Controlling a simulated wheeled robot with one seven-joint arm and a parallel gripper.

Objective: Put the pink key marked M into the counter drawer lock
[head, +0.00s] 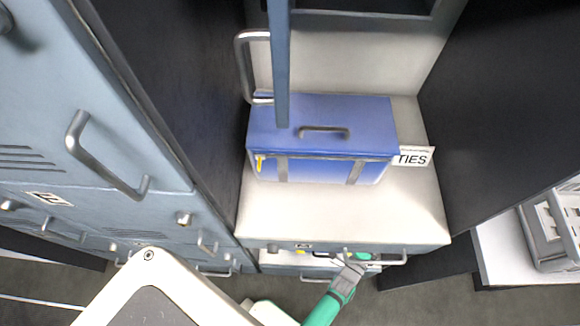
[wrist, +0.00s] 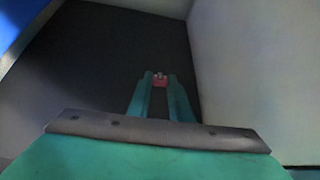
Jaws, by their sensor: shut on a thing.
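My gripper (wrist: 160,82) has green fingers closed on a small pink key (wrist: 160,83). The key's pink part shows between the fingertips in the wrist view, with a small grey bit above it; its M mark cannot be read. In the head view my gripper (head: 356,258) is at the front edge of the counter, close to the bar handle (head: 393,261) of the counter drawer. A small round fitting (head: 273,248), possibly a lock, is on the counter front to the left. I cannot tell whether the key touches any lock.
A blue case (head: 320,138) with a handle stands on the pale counter (head: 340,212). A card reading "TIES" (head: 413,157) is beside it. Blue-grey cabinets with handles (head: 105,155) line the left. A dark panel (head: 495,110) is at right, with a grey crate (head: 555,232) below.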

